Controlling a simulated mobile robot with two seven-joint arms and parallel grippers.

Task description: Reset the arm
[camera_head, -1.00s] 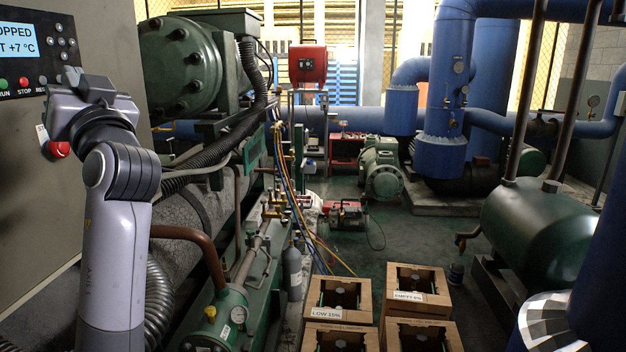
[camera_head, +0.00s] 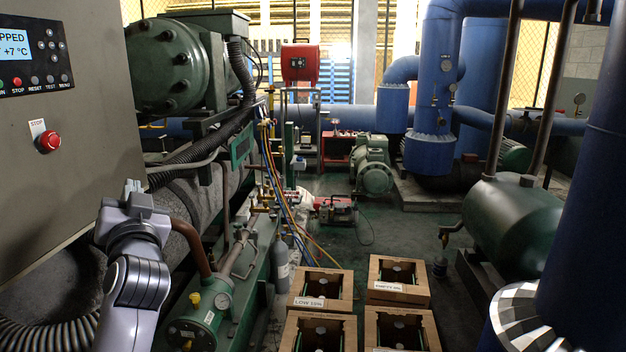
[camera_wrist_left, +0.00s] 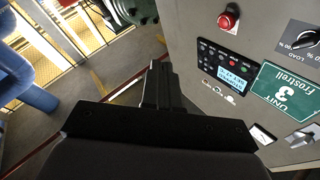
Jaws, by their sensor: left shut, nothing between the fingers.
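My left arm comes up from the bottom left in the head view, with its gripper (camera_head: 132,190) below the control panel and clear of it. In the left wrist view the dark fingers (camera_wrist_left: 158,72) are together, shut and empty. The grey control cabinet (camera_head: 75,130) carries a blue display (camera_head: 14,48) and a red stop button (camera_head: 48,141). The left wrist view also shows the cabinet face, with the red button (camera_wrist_left: 228,19) and a green "Unit 3" label (camera_wrist_left: 284,92). My right gripper is not in view.
A green compressor (camera_head: 165,65) and pipework stand right of the cabinet. A green tank (camera_head: 512,222) and blue pipes fill the right. Floor beyond the crates is partly free.

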